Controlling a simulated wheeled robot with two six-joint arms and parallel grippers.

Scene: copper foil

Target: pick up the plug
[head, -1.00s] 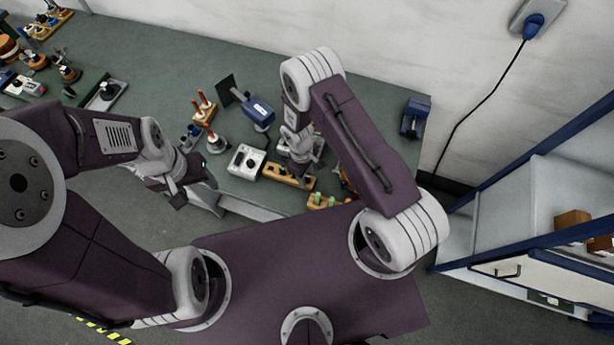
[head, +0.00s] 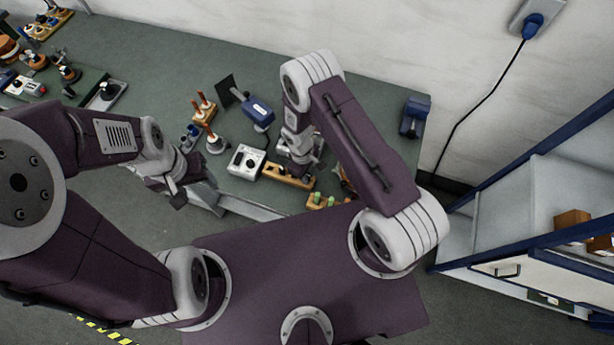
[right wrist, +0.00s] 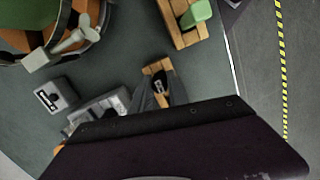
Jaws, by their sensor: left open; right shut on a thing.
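My right gripper (head: 302,168) is low over the bench, at the right part of a wooden holder (head: 280,176). In the right wrist view, its grey fingers (right wrist: 160,92) are closed around a small dark piece with a pale end (right wrist: 158,86), which looks like the plug. It is at the wooden holder (right wrist: 154,68); I cannot tell if it is still seated there. The plug is hidden by the gripper in the head view. My left gripper (head: 182,188) is open and empty near the bench's front edge.
A white box with a dial (head: 246,162) stands left of the holder, and a blue device (head: 258,112) behind. A shelf unit (head: 540,200) stands at right.

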